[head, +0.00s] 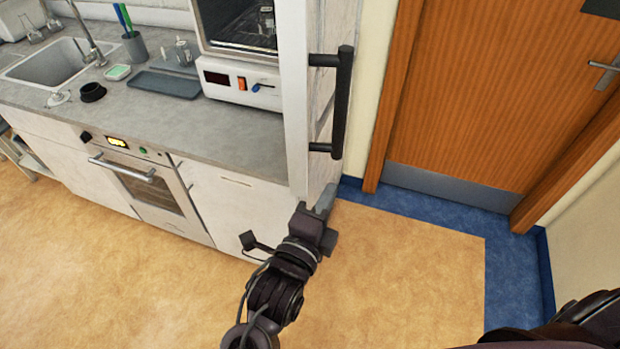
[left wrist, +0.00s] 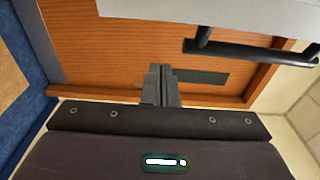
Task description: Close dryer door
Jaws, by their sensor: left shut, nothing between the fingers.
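The dryer (head: 240,82) is a white box with a red display on the counter. Its white door (head: 296,110) stands swung open towards me, and part of the chamber shows. A black bar handle (head: 342,105) is on the door's right face. My left gripper (head: 326,205) is shut and empty by the door's lower end, below the handle; I cannot tell whether it touches the door. In the left wrist view its fingers (left wrist: 161,84) are together, with the door (left wrist: 230,12) and its handle (left wrist: 250,55) above them. My right gripper is out of view.
The grey counter (head: 220,135) holds a tray (head: 165,85), a pen cup (head: 135,47) and a sink (head: 55,65). An oven (head: 150,190) is built in below. A wooden room door (head: 500,90) is at the right. The floor in front is clear.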

